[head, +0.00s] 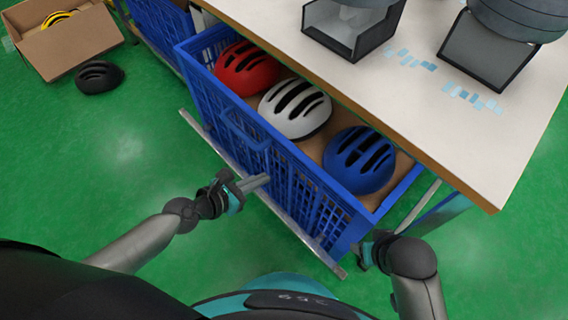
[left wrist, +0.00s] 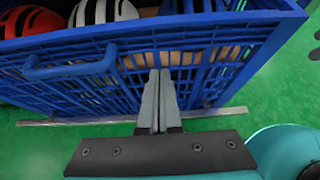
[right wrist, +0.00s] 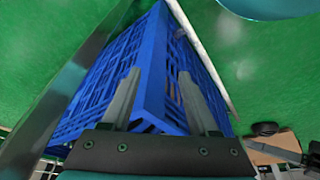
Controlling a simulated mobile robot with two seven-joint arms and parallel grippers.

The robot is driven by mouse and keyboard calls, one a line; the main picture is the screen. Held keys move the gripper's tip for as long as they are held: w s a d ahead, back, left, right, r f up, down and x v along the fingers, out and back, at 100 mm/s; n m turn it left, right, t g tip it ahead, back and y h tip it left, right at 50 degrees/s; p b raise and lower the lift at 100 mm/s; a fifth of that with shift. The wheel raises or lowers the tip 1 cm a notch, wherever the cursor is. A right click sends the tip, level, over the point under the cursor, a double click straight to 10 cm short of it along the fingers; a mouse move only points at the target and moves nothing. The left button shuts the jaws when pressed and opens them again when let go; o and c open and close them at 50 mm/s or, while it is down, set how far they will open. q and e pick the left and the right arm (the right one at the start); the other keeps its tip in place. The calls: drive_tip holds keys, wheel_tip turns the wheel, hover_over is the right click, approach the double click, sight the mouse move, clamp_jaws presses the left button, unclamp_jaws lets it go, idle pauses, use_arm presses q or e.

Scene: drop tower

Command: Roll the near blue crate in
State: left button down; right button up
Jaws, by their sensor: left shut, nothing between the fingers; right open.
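The near blue crate (head: 318,196) stands partly out from under the table in the head view and holds a red, a white and a blue helmet. Its handle (head: 243,131) is on the front wall; the handle also shows in the left wrist view (left wrist: 72,68). My left gripper (head: 262,181) is shut and empty in front of the crate's front wall, right of the handle. In the left wrist view its fingertips (left wrist: 159,76) overlap the wall; I cannot tell if they touch. My right gripper (right wrist: 160,75) is open, with a crate corner (right wrist: 152,85) showing between its fingers; contact is unclear.
A metal rail (head: 262,195) runs along the floor by the crate's front. The table (head: 420,110) overhangs the crate and bears grey bins (head: 350,25). A cardboard box (head: 68,45) with a yellow helmet and a black helmet (head: 99,77) lie at the upper left. Green floor at left is clear.

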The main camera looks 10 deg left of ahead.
sight(292, 160)
use_arm(q)
drive_tip(key=x, duration=0.2)
drive_tip(key=r+b+x, duration=0.1)
drive_tip(key=x, duration=0.5)
drive_tip(key=shift+w+d+r, duration=0.25)
drive_tip(key=shift+w+d, duration=0.1)
drive_tip(key=shift+w, duration=0.2)
use_arm(e)
drive_tip(key=r, duration=0.3)
drive_tip(key=shift+w+r+t, duration=0.25)
drive_tip(key=shift+w+t, duration=0.05)
